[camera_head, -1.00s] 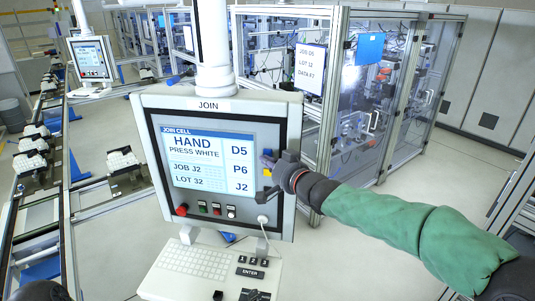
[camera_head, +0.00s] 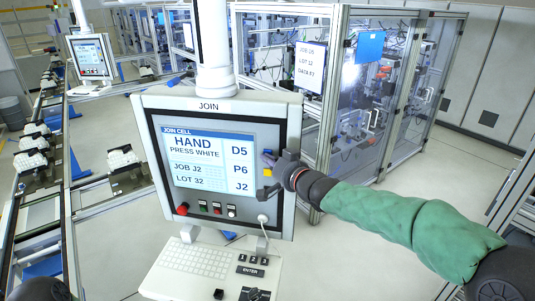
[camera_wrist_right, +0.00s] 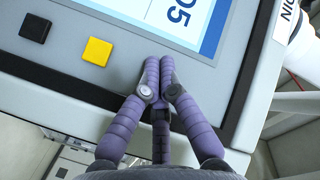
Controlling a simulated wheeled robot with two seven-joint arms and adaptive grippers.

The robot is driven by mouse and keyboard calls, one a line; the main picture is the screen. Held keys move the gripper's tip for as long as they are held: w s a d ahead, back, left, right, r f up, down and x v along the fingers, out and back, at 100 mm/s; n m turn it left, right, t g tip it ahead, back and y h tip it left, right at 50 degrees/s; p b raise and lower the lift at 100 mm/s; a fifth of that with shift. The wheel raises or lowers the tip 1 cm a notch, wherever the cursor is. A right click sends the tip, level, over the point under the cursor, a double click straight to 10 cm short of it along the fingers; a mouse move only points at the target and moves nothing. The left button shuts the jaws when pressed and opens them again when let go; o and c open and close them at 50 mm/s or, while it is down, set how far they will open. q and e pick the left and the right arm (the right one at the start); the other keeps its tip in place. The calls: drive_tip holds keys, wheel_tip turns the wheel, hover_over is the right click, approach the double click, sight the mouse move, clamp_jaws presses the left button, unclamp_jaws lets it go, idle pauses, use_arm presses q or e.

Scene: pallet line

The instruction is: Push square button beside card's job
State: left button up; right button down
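The JOIN panel (camera_head: 150,112) has a screen (camera_head: 205,155) reading HAND, PRESS WHITE, JOB J2, with D5, P6 and J2 down its right edge. A yellow square button (camera_head: 268,171) is beside P6; it also shows in the wrist view (camera_wrist_right: 97,51), next to a black square button (camera_wrist_right: 35,27). A white card (camera_head: 309,67) on the cage has a JOB line, apparently D5, though its digit is blurred. My right gripper (camera_head: 268,158) is shut and empty, its fingertips (camera_wrist_right: 160,66) at the panel beside D5, covering the spot in line with the buttons. Contact is unclear. My left gripper is out of view.
A red button (camera_head: 182,209) and small green, red and white buttons sit below the screen. A keyboard shelf (camera_head: 190,262) juts out beneath. The glazed cage (camera_head: 327,120) stands behind right; a conveyor (camera_head: 70,225) runs at left.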

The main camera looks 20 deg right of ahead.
drive_tip(key=shift+w+d+p, duration=0.15)
drive_tip(key=shift+w+p, duration=0.1)
drive_tip(key=shift+p, duration=0.05)
drive_tip(key=shift+s, duration=0.1)
idle(0.6)
drive_tip(key=shift+s+a+b, duration=0.4)
drive_tip(key=shift+s+b, duration=0.15)
drive_tip(key=shift+s, duration=0.1)
drive_tip(key=s+b, duration=0.1)
drive_tip(key=s+a+b, duration=0.1)
drive_tip(key=s, duration=0.1)
drive_tip(key=s+a+b, duration=0.1)
drive_tip(key=b, duration=0.1)
drive_tip(key=shift+s+a, duration=0.2)
drive_tip(key=shift+s, duration=0.05)
idle(0.3)
